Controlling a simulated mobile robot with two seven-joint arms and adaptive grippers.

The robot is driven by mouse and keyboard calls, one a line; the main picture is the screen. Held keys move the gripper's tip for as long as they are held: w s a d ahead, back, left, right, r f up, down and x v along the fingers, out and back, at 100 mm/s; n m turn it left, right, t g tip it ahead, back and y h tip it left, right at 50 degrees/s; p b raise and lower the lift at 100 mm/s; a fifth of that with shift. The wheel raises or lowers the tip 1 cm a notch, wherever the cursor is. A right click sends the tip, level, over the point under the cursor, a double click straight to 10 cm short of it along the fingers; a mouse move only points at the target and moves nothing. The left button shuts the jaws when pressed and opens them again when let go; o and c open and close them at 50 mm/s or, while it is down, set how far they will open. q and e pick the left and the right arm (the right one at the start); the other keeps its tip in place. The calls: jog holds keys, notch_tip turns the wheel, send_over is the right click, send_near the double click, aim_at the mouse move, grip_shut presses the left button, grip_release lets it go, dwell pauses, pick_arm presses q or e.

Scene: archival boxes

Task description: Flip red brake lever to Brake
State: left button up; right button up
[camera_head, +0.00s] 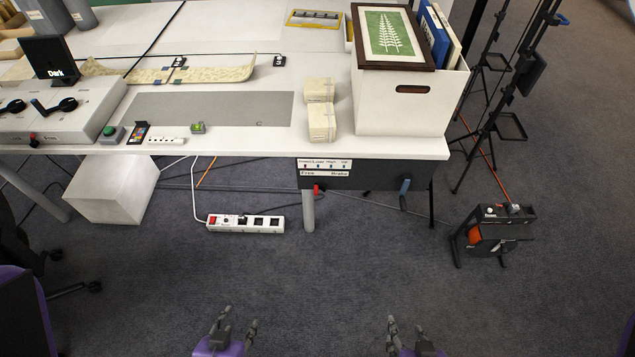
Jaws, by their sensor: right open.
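The red brake lever (317,188) is small and hangs at the lower edge of a dark panel (342,182) under the table's front edge. A white label strip (325,172) above it reads "Free" on the left and "Brake" on the right. The lever sits nearer the "Free" end. My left gripper (238,325) is at the bottom of the view, left of the lever and well short of it, with its fingers apart and empty. My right gripper (404,331) is at the bottom, right of the lever, open and empty. Neither touches anything.
A grey table leg (308,212) stands just below the panel. A power strip (245,223) lies left on the floor. An orange-reeled device (490,236) stands right. The carpet before the table is clear.

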pick_arm(q)
jog(key=shift+w+d+r, duration=0.15)
jog(key=shift+w+d, duration=0.05)
jog(key=shift+w, duration=0.15)
